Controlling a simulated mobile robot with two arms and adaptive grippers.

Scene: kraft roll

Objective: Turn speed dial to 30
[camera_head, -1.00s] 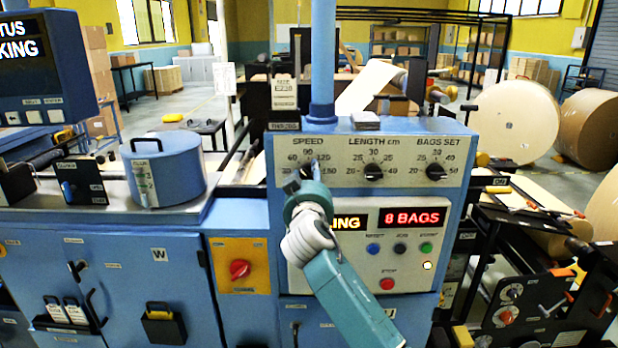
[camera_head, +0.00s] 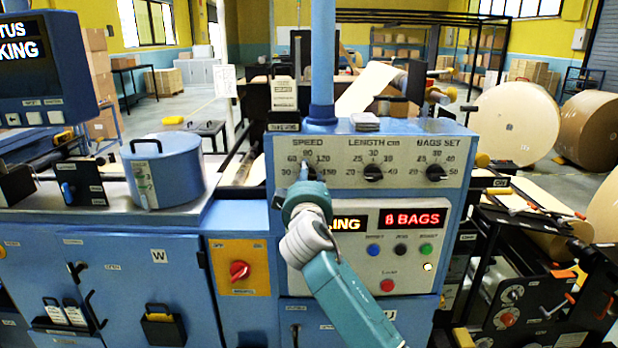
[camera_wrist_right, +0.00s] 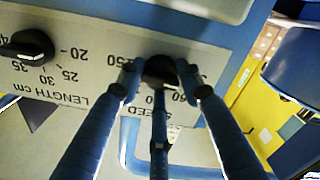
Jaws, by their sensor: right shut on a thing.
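The speed dial (camera_wrist_right: 160,70) is a black knob on the grey control panel (camera_head: 340,177), under the word SPEED with marks from 30 to 150. My right gripper (camera_wrist_right: 160,80) is shut on this dial, with a finger on each side of it in the right wrist view. In the head view my right gripper (camera_head: 304,178) reaches up from below and covers most of the dial. Which mark the dial points to is hidden. My left gripper is not in view.
The length dial (camera_head: 373,172) and bags set dial (camera_head: 436,172) are to the right on the same panel. Below are a red display (camera_head: 413,218) and several small buttons. A blue drum (camera_head: 165,170) stands on the left, and a red rotary switch (camera_head: 240,271) sits lower left.

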